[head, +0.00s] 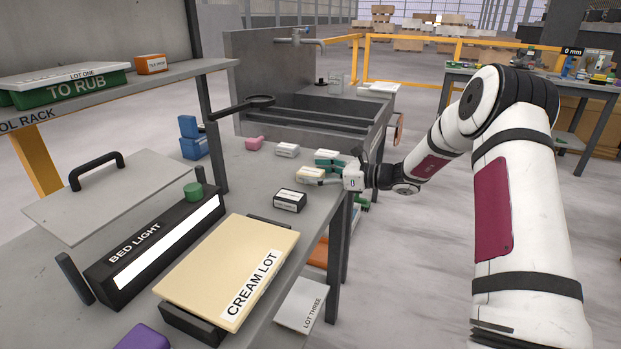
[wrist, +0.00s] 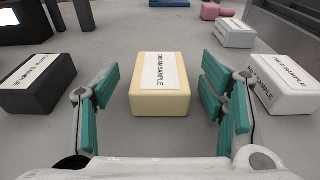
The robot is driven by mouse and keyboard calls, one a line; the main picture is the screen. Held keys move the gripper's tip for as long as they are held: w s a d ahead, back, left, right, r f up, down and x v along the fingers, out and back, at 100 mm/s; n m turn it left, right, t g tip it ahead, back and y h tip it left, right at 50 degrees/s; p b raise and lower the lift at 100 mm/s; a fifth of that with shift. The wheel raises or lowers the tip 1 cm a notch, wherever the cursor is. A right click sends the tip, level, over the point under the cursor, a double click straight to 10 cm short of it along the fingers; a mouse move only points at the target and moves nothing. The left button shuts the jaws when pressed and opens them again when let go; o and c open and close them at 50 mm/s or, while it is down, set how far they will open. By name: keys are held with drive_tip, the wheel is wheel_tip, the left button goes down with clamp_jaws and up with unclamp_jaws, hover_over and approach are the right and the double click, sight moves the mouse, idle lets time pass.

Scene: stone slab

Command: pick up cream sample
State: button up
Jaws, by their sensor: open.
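The cream sample (wrist: 160,85) is a small pale-yellow block with a white label reading CREAM SAMPLE. In the wrist view it sits on the grey slab, centred between my gripper's (wrist: 165,95) two green-padded fingers. The fingers are open, with a gap on each side of the block. In the head view the cream sample (head: 310,174) shows beside my gripper (head: 328,169) near the slab's right edge. The near part of the gripper hides some of the fingers there.
A dark sample (wrist: 38,84) lies left of the fingers. A white pale sample (wrist: 284,83) lies close by the right finger. Another white block (wrist: 235,32) and a pink one (wrist: 210,11) lie farther back. The CREAM LOT slab (head: 228,268) and bed light (head: 155,248) stand nearer in the head view.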

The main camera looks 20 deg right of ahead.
drive_tip(key=shift+w+a+f, duration=0.1)
drive_tip(key=shift+w+a, duration=0.15)
drive_tip(key=c, duration=1.4)
drive_tip(key=shift+c, duration=0.2)
